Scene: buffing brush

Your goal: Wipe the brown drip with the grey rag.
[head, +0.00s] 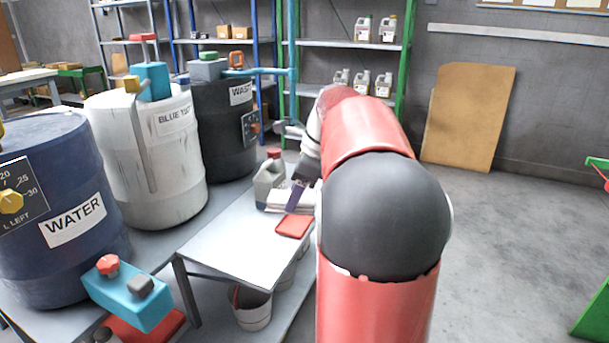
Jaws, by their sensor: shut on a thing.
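My gripper (299,181) is at the far end of my red arm, low over the back right part of the small grey table (237,243). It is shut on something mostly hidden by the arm. A narrow dark purplish piece (295,197) shows below the gripper. I cannot tell whether it is the grey rag or part of the gripper. I cannot make out a brown drip; my arm hides the table's right side.
A grey jug with a red cap (269,180) and a red flat tray (293,226) stand on the table. Blue (50,270), white (180,190) and black (225,150) drums stand left. A bucket (251,309) sits below.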

